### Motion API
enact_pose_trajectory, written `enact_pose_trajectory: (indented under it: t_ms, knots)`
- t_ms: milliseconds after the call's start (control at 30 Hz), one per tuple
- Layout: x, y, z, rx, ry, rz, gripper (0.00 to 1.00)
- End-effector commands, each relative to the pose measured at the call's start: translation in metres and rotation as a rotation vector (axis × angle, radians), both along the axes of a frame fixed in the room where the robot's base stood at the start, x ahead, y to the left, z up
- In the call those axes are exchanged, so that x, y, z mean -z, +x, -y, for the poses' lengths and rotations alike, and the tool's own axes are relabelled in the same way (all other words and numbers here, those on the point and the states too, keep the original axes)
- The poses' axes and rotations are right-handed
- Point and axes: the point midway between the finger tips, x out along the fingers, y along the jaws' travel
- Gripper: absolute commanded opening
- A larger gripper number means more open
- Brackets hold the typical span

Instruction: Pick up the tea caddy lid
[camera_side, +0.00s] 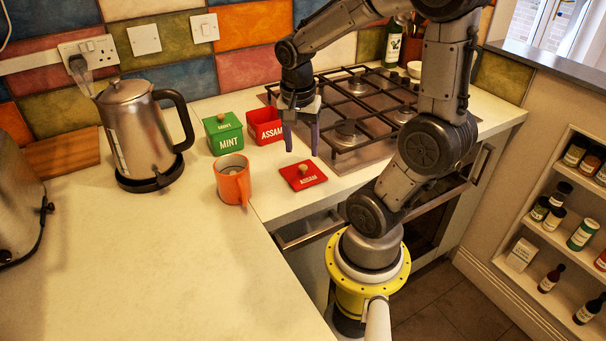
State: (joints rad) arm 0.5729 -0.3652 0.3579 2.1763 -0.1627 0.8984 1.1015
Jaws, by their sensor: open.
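The red tea caddy lid (311,181), marked ASSAM and with a small round knob, lies flat on the worktop near its front edge. The red ASSAM caddy (266,132) stands behind it to the left with its top open. A green MINT caddy (224,140) stands beside that, its lid on. My gripper (301,153) points down, open, with nothing seen between its fingers. It shows just above the lid in the picture, apart from it; its exact height over the worktop is hard to tell.
An orange mug (232,182) stands left of the lid. A steel kettle (139,135) is farther left. The gas hob (346,133) with raised black grates lies right of my gripper. The worktop at the front left (150,270) is clear.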

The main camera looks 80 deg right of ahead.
Motion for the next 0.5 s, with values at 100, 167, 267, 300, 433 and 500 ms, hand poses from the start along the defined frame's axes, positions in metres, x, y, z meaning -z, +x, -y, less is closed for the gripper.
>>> enact_pose_trajectory:
  t_ms: [100,167,267,300,433,500]
  knots:
    - [0.011,-0.001,0.001,0.0,0.002,-0.002,0.6]
    - [0.013,-0.001,0.002,0.0,0.001,-0.001,0.6]
    - [0.02,0.0,0.004,0.0,0.003,-0.003,0.6]
    - [0.025,0.0,0.006,0.001,0.003,-0.003,0.6]
    - [0.044,0.0,0.013,0.0,0.004,-0.005,0.6]
    - [0.053,0.0,0.014,-0.001,0.003,-0.004,0.6]
